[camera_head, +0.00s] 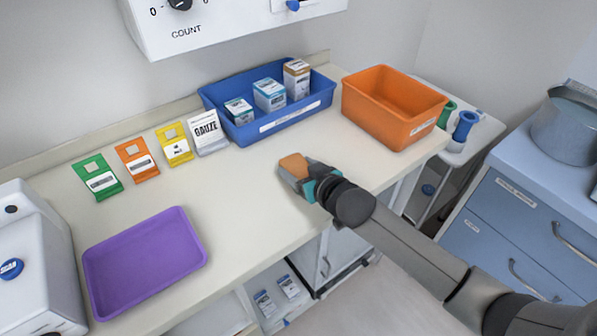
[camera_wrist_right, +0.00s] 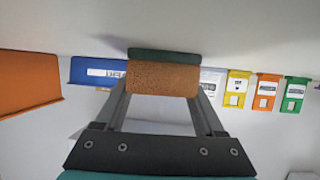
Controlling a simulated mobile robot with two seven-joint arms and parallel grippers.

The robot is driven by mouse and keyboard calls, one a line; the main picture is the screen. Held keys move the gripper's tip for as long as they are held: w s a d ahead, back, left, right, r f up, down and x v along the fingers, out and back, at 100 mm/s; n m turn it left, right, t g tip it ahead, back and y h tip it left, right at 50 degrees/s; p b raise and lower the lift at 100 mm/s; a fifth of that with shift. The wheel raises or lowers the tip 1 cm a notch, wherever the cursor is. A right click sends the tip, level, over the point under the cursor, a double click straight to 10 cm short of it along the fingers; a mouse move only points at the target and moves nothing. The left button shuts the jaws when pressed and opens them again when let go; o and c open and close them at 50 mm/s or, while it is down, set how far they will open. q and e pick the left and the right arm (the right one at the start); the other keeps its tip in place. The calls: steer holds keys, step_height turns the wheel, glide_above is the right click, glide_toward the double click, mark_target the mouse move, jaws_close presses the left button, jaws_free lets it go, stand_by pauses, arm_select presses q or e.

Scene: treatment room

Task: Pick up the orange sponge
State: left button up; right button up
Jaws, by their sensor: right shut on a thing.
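The orange sponge (camera_head: 294,166) is at the end of my right arm, over the counter in front of the blue bin. In the right wrist view the sponge (camera_wrist_right: 162,78) sits between the two fingers, with a dark green layer along one side. My right gripper (camera_head: 302,178) is shut on it; it also shows in the right wrist view (camera_wrist_right: 160,98). In the head view the gripper partly hides the sponge, and I cannot tell whether the sponge touches the counter. My left gripper is not in view.
A blue bin (camera_head: 223,98) with several boxes and an orange bin (camera_head: 385,127) stand at the back. A gauze packet (camera_head: 207,132) and yellow, orange and green cards (camera_head: 97,178) line the wall side. A purple tray (camera_head: 145,262) lies left. The counter middle is clear.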

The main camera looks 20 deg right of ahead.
mark_target(298, 168)
steer(key=shift+c, duration=0.7)
step_height(298, 168, up, 20)
steer(key=p, duration=0.5)
steer(key=o, duration=0.7)
steer(key=c, duration=0.6)
steer(key=s+d+r+m+h+b, duration=0.1)
steer(key=s+r+m+h+b, duration=0.1)
steer(key=r, duration=0.5)
steer(key=s+h+b, duration=0.1)
steer(key=s+b, duration=0.1)
steer(key=s, duration=0.1)
steer(key=shift+s+r+m+t, duration=0.25)
steer(key=shift+r+m+t, duration=0.05)
steer(key=shift+r+m, duration=0.1)
